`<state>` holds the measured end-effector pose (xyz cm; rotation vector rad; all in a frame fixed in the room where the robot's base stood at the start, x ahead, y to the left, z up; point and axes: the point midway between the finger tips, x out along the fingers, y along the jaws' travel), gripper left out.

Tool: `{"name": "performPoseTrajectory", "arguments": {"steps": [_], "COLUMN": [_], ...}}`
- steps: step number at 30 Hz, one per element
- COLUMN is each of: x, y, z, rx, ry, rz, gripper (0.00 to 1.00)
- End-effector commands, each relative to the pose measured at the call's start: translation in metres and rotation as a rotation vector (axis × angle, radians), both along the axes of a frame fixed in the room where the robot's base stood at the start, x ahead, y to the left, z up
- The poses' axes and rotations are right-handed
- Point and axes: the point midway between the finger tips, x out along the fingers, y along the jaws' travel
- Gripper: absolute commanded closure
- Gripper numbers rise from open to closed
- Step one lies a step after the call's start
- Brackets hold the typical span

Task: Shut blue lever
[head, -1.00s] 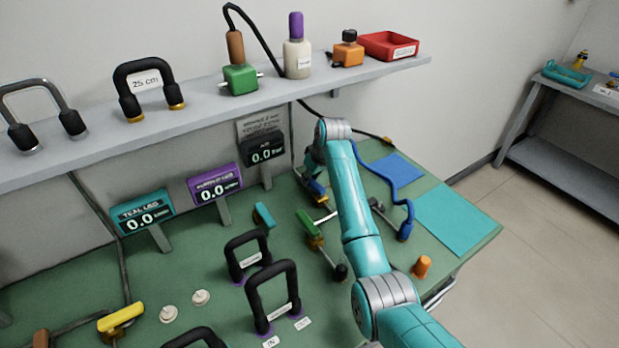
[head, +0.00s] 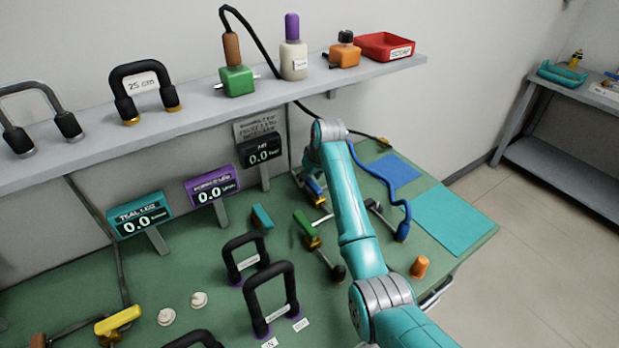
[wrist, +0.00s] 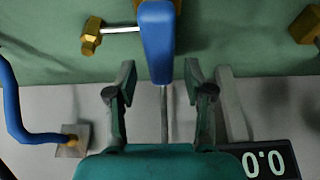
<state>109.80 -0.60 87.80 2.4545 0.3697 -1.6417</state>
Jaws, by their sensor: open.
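The blue lever (wrist: 157,45) shows at the top centre of the wrist view, over a brass fitting with a thin metal pipe. In the head view a blue handle (head: 314,188) shows beside my arm, partly hidden. My gripper (wrist: 160,80) is open, its two dark fingers on either side of the lever's near end in the picture. The fingertips look apart from the lever, with gaps on both sides. I cannot tell how deep the lever sits between them. In the head view my arm hides the gripper.
A green lever (head: 304,222) stands near my arm. A blue hose (head: 375,176) curves to its right, also in the wrist view (wrist: 15,105). A black display (head: 262,150) stands behind. An orange knob (head: 420,267) and black handles (head: 270,290) are nearer. The shelf (head: 200,112) overhangs the back.

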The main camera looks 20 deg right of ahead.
Motion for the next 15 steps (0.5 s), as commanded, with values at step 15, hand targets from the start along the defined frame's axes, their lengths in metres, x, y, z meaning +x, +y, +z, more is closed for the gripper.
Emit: {"name": "performPoseTrajectory", "arguments": {"steps": [15], "x": [-0.031], "y": [-0.010], "z": [0.080], "rx": [0.000], "ry": [-0.003], "rz": [0.000], "gripper": [0.48]}}
